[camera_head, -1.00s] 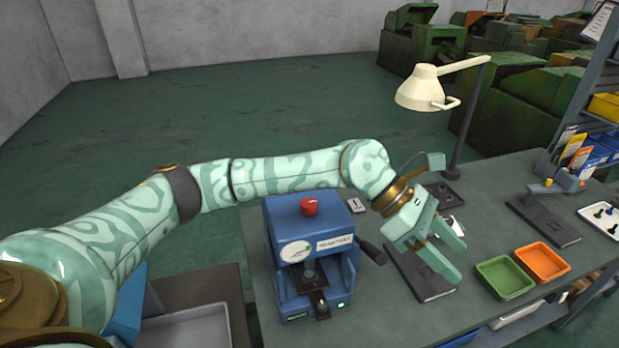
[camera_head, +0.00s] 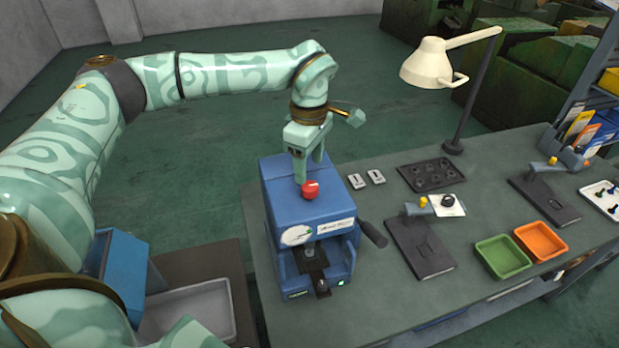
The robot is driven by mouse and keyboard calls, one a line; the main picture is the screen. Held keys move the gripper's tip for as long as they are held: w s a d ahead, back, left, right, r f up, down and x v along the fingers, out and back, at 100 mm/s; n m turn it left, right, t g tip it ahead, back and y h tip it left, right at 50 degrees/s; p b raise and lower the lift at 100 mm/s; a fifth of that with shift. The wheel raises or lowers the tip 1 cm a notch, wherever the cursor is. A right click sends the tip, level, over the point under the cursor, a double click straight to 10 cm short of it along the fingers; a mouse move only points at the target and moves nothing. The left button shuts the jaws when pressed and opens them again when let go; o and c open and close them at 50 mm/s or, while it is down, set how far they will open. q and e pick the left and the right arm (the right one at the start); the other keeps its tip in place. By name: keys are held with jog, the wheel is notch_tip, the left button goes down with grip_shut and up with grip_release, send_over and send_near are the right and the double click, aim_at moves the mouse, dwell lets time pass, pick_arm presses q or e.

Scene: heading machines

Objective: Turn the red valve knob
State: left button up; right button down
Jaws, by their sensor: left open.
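The red valve knob (camera_head: 310,190) sits on top of the blue machine (camera_head: 290,212), which stands at the left end of the workbench. My left gripper (camera_head: 309,172) points down right above the knob, with its fingers open. One finger reaches down at the knob's left side and the other is just behind or above it. I cannot tell whether either finger touches the knob. My right gripper is not in view.
A dark lever sticks out at the machine's right. A black fixture (camera_head: 420,246), green tray (camera_head: 503,256) and orange tray (camera_head: 541,241) lie to the right. A cream lamp (camera_head: 432,65) stands behind. Bench space between machine and fixture is mostly clear.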

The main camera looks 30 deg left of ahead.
aim_at(310, 186)
pick_arm(q)
notch_tip(310, 186, down, 4)
jog(key=shift+d+f, duration=0.1)
jog(key=shift+f, duration=0.55)
jog(key=c, duration=1)
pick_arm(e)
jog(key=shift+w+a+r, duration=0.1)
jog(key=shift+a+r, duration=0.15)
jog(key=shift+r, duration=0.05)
